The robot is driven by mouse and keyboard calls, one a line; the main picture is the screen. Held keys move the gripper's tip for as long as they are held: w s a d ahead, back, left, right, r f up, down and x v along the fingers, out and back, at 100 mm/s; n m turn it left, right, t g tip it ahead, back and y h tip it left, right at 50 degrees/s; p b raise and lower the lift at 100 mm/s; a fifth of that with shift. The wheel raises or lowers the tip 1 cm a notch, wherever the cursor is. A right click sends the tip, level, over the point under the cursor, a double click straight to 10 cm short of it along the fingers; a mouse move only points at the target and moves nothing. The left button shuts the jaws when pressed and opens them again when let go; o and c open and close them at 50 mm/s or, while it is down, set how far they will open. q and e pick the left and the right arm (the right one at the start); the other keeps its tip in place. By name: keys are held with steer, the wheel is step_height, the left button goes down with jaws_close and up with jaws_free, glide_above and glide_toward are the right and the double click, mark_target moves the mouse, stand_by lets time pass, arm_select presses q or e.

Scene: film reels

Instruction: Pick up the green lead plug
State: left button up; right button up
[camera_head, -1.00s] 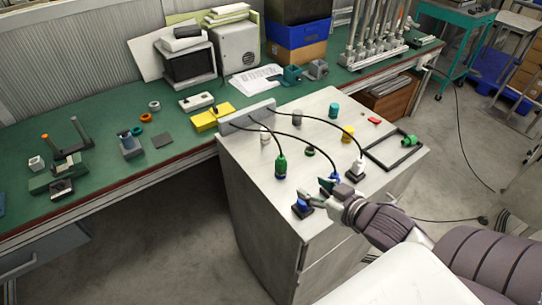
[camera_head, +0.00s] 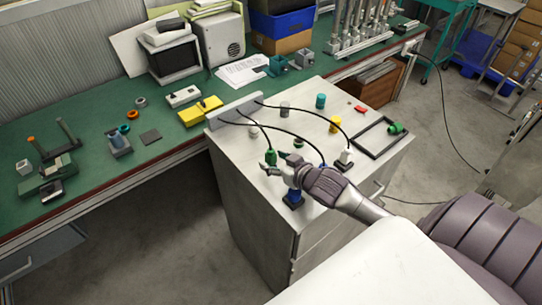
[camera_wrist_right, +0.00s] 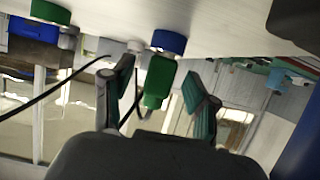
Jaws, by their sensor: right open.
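The green lead plug (camera_head: 271,157) stands upright on the grey cabinet top, with a black cable running from it to the grey bar. In the right wrist view, where the scene looks upside down, the green plug (camera_wrist_right: 157,85) sits between the two fingers, with a blue piece (camera_wrist_right: 168,42) at its end. My right gripper (camera_head: 276,165) is open, with its fingers around the plug in the head view. It also shows in the right wrist view (camera_wrist_right: 160,88), with gaps between the plug and both fingers. My left gripper is out of view.
A blue piece (camera_head: 293,197) stands close below my right wrist. A white plug (camera_head: 345,158) and its cable are to the right. A dark square frame (camera_head: 381,137) with a green piece (camera_head: 396,128) lies farther right. The grey bar (camera_head: 234,109) edges the cabinet's back.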

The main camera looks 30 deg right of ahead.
steer(key=shift+x, duration=1.1)
steer(key=shift+a, duration=0.1)
steer(key=shift+s, duration=0.1)
steer(key=c, duration=0.3)
jaws_close()
